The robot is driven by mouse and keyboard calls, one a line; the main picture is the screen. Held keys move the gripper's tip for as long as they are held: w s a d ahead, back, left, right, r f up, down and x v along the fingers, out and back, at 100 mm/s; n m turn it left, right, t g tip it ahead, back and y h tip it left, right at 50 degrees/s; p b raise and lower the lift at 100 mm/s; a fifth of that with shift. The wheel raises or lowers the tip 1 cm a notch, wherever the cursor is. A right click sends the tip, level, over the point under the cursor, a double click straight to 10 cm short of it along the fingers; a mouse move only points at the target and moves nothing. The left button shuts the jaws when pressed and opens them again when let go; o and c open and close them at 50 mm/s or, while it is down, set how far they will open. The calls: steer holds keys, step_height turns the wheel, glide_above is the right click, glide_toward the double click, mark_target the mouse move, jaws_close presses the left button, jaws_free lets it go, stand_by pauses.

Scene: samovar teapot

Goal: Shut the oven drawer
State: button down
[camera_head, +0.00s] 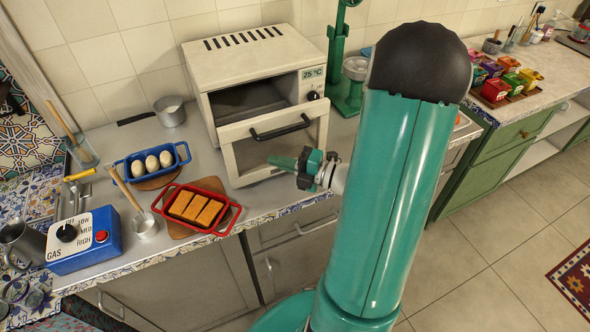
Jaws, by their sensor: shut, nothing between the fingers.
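The oven (240,55) is a cream box with a dark open cavity, standing on the counter against the tiled wall. Its drawer (246,153) is pulled out at the front, leaving a gap below the oven's top. A black bar handle (280,128) crosses the drawer front. My gripper (280,161) is shut and empty, in front of the drawer face and below the handle in the picture. I cannot tell whether it touches the drawer. My arm hides part of the counter to the right.
A red tray (228,217) with orange bars and a blue tray (186,150) with eggs stand left of the oven. A small pot (170,112) is behind them. A blue gas box (85,240) is front left. A green stand (337,50) is right of the oven.

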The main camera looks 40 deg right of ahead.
steer(key=shift+w+d, duration=0.25)
steer(key=shift+w, duration=0.55)
steer(key=w+d, duration=0.1)
steer(key=w, duration=0.4)
steer(key=w+d, duration=0.1)
steer(key=w, duration=0.5)
steer(key=w+d, duration=0.2)
steer(key=w, duration=0.3)
steer(key=shift+w+d, duration=0.1)
steer(key=shift+w, duration=0.05)
steer(key=shift+w+r, duration=0.15)
steer(key=shift+w, duration=0.15)
